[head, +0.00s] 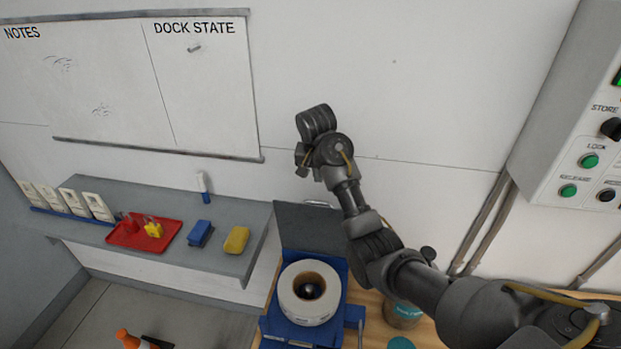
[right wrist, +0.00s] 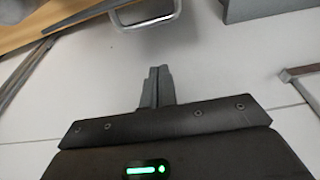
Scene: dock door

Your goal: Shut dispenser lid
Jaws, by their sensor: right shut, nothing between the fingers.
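The blue dispenser (head: 275,325) stands on the wooden bench with a large white roll (head: 310,292) in it. Its dark grey lid (head: 310,228) is raised at the back, standing open behind the roll. My right gripper (head: 301,160) is above the lid, apart from it, in front of the white wall. In the right wrist view its fingers (right wrist: 157,85) are together with nothing between them. A grey metal loop (right wrist: 145,18) shows beyond the fingertips, not touching them; I cannot tell for sure what it belongs to. My left gripper is not in view.
A grey shelf (head: 160,243) at left holds a red tray (head: 125,235), a blue block (head: 200,233) and a yellow sponge (head: 236,240). A jar (head: 402,314) stands right of the dispenser. A control panel (head: 560,150) is on the right wall.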

